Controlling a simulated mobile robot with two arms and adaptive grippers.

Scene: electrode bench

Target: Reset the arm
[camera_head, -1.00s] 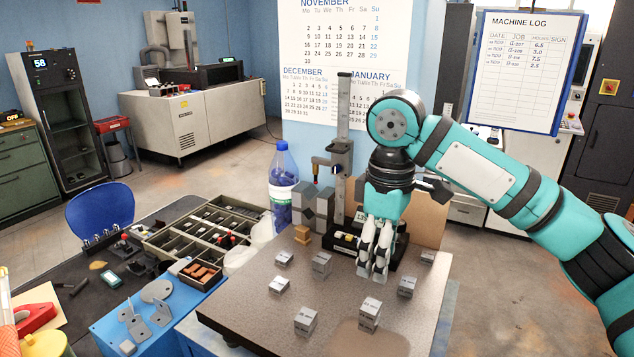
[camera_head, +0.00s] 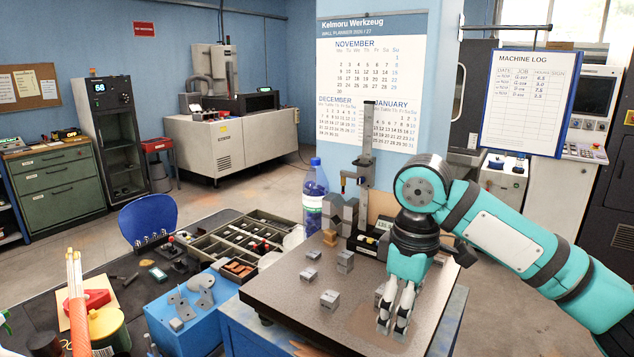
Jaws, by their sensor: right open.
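My right arm is teal and comes in from the right side of the head view. Its gripper (camera_head: 395,318) points down over the front right of the granite plate (camera_head: 288,291). The fingers are open, close together as seen from here, and nothing shows between them. I cannot tell whether the tips touch the plate. A small grey block behind the fingers is partly hidden. Other small grey blocks stand to the left: one near the front (camera_head: 329,299), one farther back (camera_head: 308,275), and a taller one (camera_head: 345,262). My left gripper is out of view.
A divided tray (camera_head: 232,236) and a blue box (camera_head: 188,312) lie to the left. The plate's front left is clear.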

